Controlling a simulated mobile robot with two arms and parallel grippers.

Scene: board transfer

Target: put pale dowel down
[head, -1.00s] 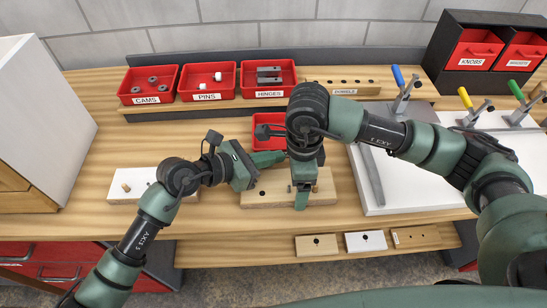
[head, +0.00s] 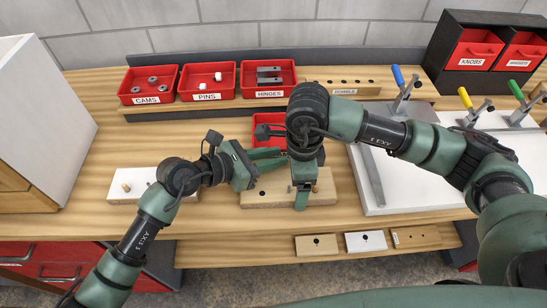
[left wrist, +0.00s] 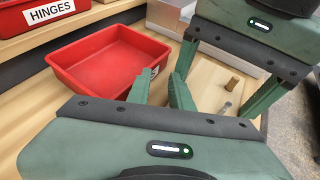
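A tan dowel (head: 315,188) stands upright in the wooden board (head: 246,200); the dowel also shows in the left wrist view (left wrist: 232,83), with a grey pin (left wrist: 225,107) beside it. Another pale dowel (head: 126,187) stands on the white block (head: 148,181) at the left. My left gripper (head: 268,159) is over the back of the board; in the left wrist view its fingers (left wrist: 161,95) are apart with nothing between them. My right gripper (head: 303,183) is low over the board. Its fingers are spread, apart from the dowel and pin.
A red tray (head: 264,121), empty where visible, sits behind the grippers. Bins of cams (head: 148,96), pins (head: 207,92) and hinges (head: 250,92) stand at the back. A white panel (head: 402,196) with clamps lies right. Small blocks (head: 316,245) lie on the front ledge.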

